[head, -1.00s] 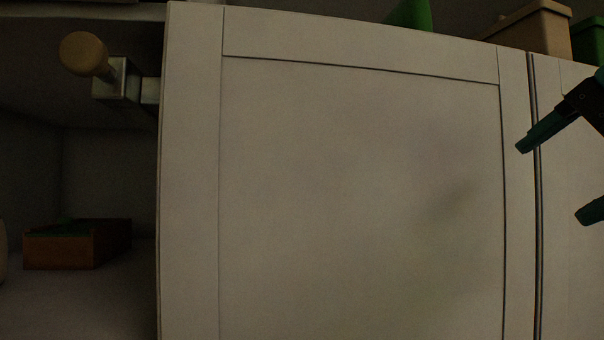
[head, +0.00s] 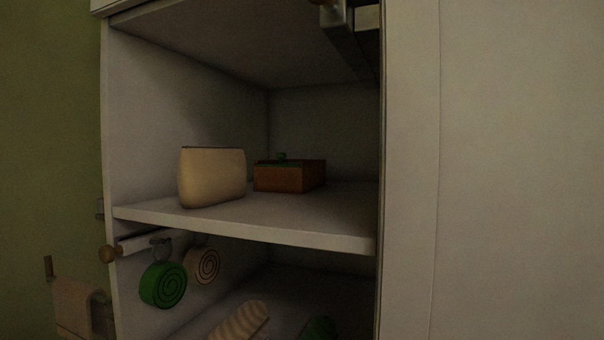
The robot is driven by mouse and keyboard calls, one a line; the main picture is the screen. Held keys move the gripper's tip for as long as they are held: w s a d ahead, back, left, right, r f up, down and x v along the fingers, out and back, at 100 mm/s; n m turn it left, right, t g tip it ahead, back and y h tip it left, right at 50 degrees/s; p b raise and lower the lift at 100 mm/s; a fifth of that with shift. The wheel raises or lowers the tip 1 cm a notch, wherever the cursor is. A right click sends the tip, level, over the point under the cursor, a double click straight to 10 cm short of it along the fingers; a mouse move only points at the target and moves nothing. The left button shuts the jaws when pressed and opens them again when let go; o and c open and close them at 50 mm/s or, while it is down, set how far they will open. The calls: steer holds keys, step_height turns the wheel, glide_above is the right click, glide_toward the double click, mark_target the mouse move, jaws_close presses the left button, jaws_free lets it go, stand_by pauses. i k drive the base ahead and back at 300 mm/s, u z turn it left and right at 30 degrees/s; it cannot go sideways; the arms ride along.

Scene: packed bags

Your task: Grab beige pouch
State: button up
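A beige pouch (head: 212,178) stands upright on the upper open shelf (head: 300,224) of a pale cabinet, near its front left in the head view. Its top edge looks dark. My gripper is out of the picture now, so its fingers cannot be seen.
A brown box with a green top (head: 288,176) sits just right of the pouch, farther back. A pale door (head: 500,170) fills the right side. Below the shelf hang green (head: 163,285) and beige (head: 203,265) spiral discs. A cloth (head: 78,308) hangs at lower left.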

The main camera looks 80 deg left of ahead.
mark_target(208, 176)
steer(key=z, duration=0.1)
steer(key=i, duration=0.25)
steer(key=u, duration=2.95)
